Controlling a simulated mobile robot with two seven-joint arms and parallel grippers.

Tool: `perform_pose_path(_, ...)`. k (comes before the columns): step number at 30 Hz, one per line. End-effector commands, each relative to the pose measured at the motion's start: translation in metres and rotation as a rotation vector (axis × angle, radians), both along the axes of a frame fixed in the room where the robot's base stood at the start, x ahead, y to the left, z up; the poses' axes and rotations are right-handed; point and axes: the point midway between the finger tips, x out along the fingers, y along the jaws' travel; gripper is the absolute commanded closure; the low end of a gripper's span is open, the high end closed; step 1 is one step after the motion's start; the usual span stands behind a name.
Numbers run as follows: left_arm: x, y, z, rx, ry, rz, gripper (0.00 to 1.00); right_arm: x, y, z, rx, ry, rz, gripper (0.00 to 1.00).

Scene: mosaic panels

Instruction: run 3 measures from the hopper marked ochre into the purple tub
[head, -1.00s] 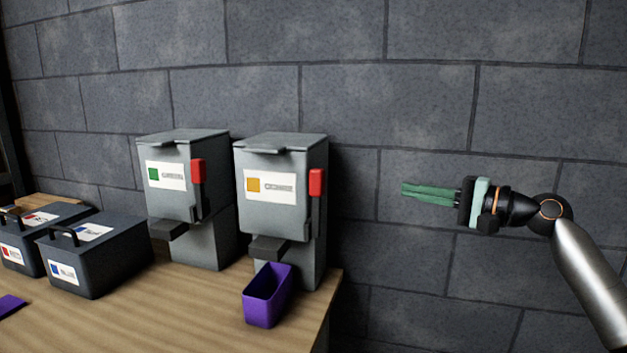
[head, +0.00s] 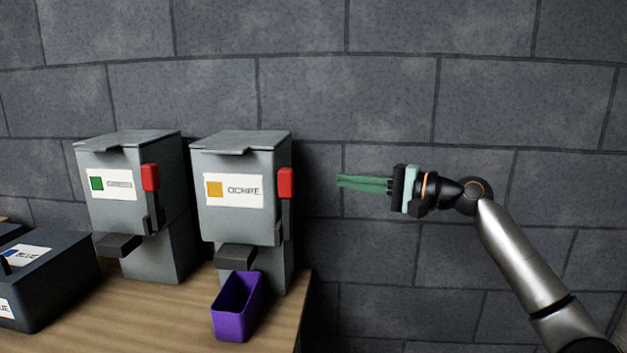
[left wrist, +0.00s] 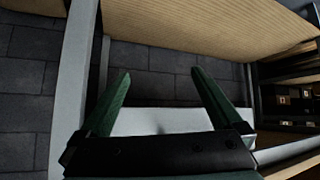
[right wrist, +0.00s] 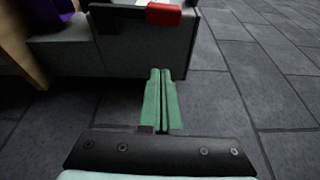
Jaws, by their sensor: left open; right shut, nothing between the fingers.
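The grey hopper marked ochre (head: 232,222) stands near the right end of the wooden counter. A red lever (head: 285,184) is raised on its right side; it also shows in the right wrist view (right wrist: 164,15). The purple tub (head: 232,318) sits on the counter under the hopper's dark spout (head: 235,257). I cannot see what is in it. My right gripper (head: 340,181) is shut and empty, to the right of the red lever and apart from it, fingers pointing left. My left gripper (left wrist: 160,85) shows in the left wrist view, open and empty.
A similar hopper marked green (head: 110,215) with its own red lever (head: 150,177) stands to the left. A dark box marked blue (head: 55,275) is further left. The counter ends just right of the ochre hopper. A grey block wall rises behind.

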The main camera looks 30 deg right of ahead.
Motion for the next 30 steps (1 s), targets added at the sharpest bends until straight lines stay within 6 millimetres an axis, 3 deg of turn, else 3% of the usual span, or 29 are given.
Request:
perform_pose_path(5,-0.002,0.003,0.006,0.003,0.001,0.006,0.0,0.016,0.011,0.003,0.003,-0.002,0.003,1.0)
perform_pose_path(17,-0.006,0.012,0.019,0.014,-0.006,0.022,0.0,0.082,0.056,0.002,0.002,-0.003,0.002,1.0)
perform_pose_path(30,-0.009,0.018,0.016,0.02,-0.001,0.033,0.0,0.052,0.076,0.0,-0.001,0.0,-0.002,1.0)
